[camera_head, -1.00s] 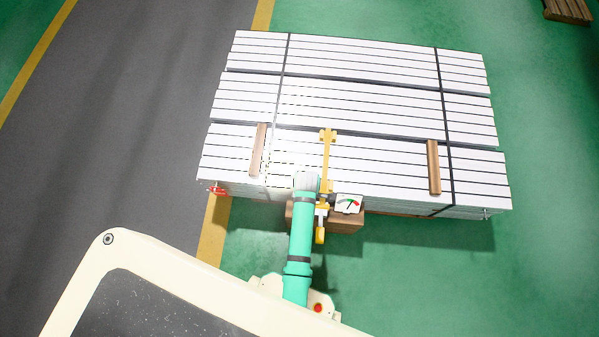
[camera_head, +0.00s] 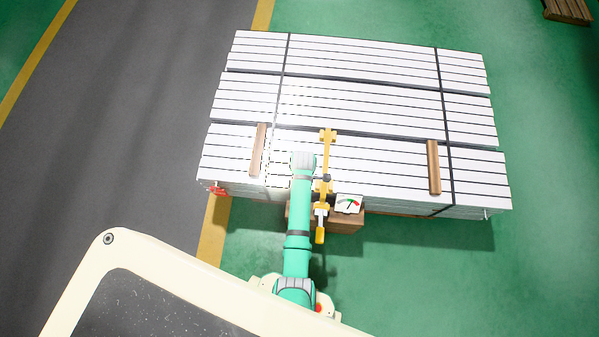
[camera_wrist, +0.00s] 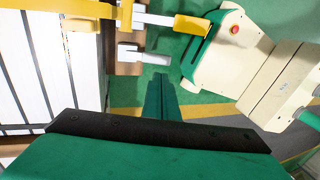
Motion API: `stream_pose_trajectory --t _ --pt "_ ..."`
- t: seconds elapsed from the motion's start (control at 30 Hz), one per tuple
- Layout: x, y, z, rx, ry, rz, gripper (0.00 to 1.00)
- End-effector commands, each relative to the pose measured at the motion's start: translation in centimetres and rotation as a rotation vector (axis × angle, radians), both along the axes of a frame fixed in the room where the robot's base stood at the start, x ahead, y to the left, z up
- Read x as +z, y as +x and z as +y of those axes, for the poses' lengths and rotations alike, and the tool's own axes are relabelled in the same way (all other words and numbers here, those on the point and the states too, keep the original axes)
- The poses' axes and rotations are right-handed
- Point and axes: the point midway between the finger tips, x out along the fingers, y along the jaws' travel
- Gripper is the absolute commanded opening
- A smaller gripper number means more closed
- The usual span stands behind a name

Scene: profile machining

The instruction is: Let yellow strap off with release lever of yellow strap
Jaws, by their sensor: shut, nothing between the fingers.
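The yellow strap (camera_head: 327,158) runs over the near row of white profiles in the head view; its yellow end also shows at the top of the wrist view (camera_wrist: 85,8). Its release lever has a yellow handle (camera_head: 320,235) that hangs at the stack's near side; in the wrist view the handle (camera_wrist: 193,25) points right from a pale metal bracket. My gripper (camera_wrist: 160,78) is shut and empty, its green fingers below the lever in the picture, apart from it. In the head view my arm mostly hides the gripper.
Wooden battens (camera_head: 258,150) (camera_head: 433,167) lie on the profiles, with dark bands (camera_head: 443,120) around the stack. A red part (camera_head: 217,189) sits at the left corner.

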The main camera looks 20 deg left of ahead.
Motion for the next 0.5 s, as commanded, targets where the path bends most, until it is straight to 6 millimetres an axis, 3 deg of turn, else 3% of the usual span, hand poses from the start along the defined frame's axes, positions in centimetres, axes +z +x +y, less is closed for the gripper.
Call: stream_pose_trajectory --t 0.5 --pt "-8.9 -2.5 -0.7 0.000 0.000 0.001 0.00"
